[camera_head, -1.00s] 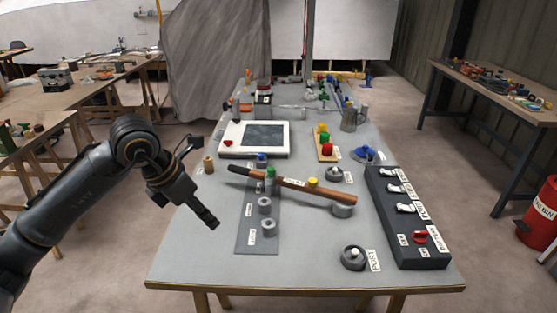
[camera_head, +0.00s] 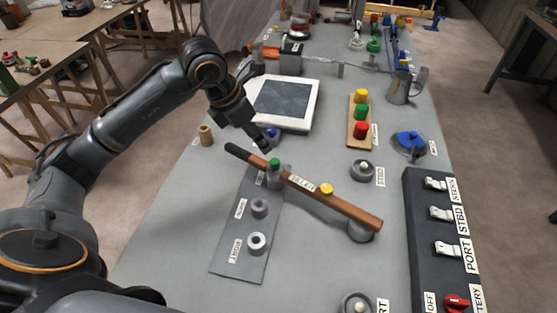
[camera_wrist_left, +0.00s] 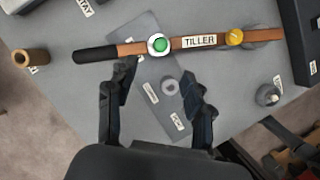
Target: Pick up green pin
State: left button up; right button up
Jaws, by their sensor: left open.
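The green pin (camera_head: 275,163) shows as a green top on a grey round body, at the brown tiller (camera_head: 345,207) near its black grip. It also shows in the left wrist view (camera_wrist_left: 161,45) as a green disc inside a pale ring, in line with the tiller. I cannot tell whether it passes through the tiller or stands against it. My left gripper (camera_head: 264,146) is open and empty, just behind and left of the pin in the head view. In the left wrist view its spread fingers (camera_wrist_left: 158,78) lie below the pin, apart from it. My right gripper is out of view.
A dark grey strip (camera_head: 232,254) holds grey rings below the tiller. A yellow pin (camera_head: 326,188) is on the tiller. A wooden block (camera_head: 352,137) carries yellow, green and red knobs. A framed screen (camera_head: 310,103) and a switch panel (camera_head: 423,211) flank the middle.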

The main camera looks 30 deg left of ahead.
pick_arm(q)
send_near(274, 161)
notch_tip(274, 161, down, 3)
jog(key=x, duration=0.1)
jog(key=p+x, duration=0.1)
jog(key=x, duration=0.1)
jog(key=w+p+x, duration=0.1)
jog(key=x, duration=0.1)
jog(key=shift+d+r, duration=0.1)
jog(key=shift+d, duration=0.25)
jog(key=shift+w+f, duration=0.15)
jog(key=shift+f, duration=0.2)
grip_shut()
